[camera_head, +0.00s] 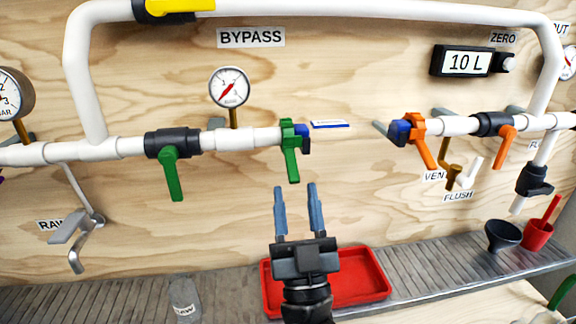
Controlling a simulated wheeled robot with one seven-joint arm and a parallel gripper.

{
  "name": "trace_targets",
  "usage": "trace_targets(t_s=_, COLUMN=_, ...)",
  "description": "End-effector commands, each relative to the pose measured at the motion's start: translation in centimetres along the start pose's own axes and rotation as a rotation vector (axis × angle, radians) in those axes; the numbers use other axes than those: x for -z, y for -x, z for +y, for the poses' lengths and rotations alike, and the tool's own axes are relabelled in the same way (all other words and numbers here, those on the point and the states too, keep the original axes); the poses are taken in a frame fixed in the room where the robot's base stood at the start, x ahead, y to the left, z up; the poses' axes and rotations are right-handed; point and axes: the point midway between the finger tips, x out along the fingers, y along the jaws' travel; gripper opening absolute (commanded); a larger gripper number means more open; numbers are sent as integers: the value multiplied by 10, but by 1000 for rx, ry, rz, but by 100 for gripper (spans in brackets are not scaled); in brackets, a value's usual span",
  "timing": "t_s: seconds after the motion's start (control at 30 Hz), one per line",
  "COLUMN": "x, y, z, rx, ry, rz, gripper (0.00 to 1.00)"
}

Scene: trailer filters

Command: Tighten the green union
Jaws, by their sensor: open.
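The green union (290,139) sits at the right end of the white pipe in the middle of the wall, with a green lever-like tab hanging down and a dark blue piece at its end. My gripper (295,188) is open and empty, its two blue-grey fingers pointing up. The fingertips are just below the green tab, one to each side in the picture; whether they are level with it in depth I cannot tell. An orange union (412,129) with a blue end faces it across a gap in the pipe.
A green-handled valve (170,165) is left of the union, with a pressure gauge (229,88) above the pipe. A red tray (366,277) stands on the grey ribbed shelf (110,302) beneath my gripper. A black funnel (503,237) and red cup (537,234) are at right. The pipe gap is clear.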

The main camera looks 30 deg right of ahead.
Motion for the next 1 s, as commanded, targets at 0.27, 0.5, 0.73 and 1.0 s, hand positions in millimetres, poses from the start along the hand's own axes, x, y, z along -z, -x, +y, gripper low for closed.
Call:
trace_targets(t_s=0.27, x=1, y=-43, z=0, rx=0, ry=0, rz=1, gripper=45)
trace_targets(t_s=0.5, x=0, y=-58, z=0, rx=0, ry=0, rz=-1, gripper=45)
trace_targets(t_s=0.73, x=0, y=-58, z=0, rx=1, ry=0, rz=-1, gripper=45)
trace_targets(t_s=1.0, x=0, y=-58, z=0, rx=1, ry=0, rz=-1, gripper=20)
